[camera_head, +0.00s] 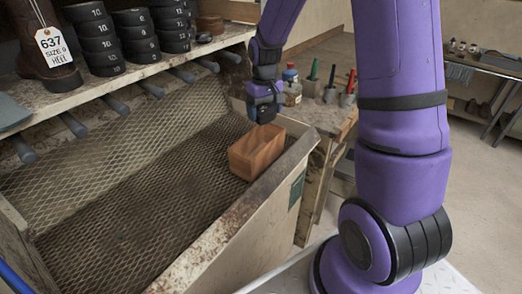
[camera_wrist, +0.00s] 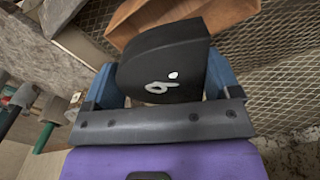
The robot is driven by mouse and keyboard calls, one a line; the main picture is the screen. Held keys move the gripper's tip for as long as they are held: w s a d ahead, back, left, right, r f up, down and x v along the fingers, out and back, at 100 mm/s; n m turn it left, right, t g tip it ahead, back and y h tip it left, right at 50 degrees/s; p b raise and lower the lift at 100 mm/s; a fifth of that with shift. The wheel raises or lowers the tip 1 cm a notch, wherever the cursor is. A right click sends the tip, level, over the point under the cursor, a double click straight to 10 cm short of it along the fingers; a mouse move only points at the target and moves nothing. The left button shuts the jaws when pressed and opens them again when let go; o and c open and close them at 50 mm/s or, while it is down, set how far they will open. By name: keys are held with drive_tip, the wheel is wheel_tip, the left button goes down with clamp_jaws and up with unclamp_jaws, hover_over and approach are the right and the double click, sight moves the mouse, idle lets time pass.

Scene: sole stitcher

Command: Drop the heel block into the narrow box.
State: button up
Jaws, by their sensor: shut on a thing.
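My gripper (camera_head: 265,105) is shut on a black heel block. In the wrist view the heel block (camera_wrist: 150,55) is a dark, rounded piece with a pale 9 on it, between the blue fingers of my gripper (camera_wrist: 163,80). The narrow box (camera_head: 258,152) is an open-topped reddish-brown wooden box on the mesh bed, near its right rim. My gripper is above the box's far edge. In the wrist view the box (camera_wrist: 125,18) shows just beyond the heel block, partly hidden by it. The box's inside bottom is not clearly seen.
The mesh-lined bin (camera_head: 110,190) is otherwise bare. A shelf above it holds a tagged brown boot (camera_head: 47,50) and stacks of numbered black blocks (camera_head: 98,40). Bottles (camera_head: 291,85) and coloured-handled tools (camera_head: 330,85) stand on the bench behind my gripper.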

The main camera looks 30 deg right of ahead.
drive_tip(key=shift+f, duration=1.4)
drive_tip(key=o, duration=0.9)
drive_tip(key=shift+c, duration=0.2)
drive_tip(key=shift+r, duration=0.15)
wheel_tip(320, 180, up, 11)
drive_tip(key=shift+f, duration=0.2)
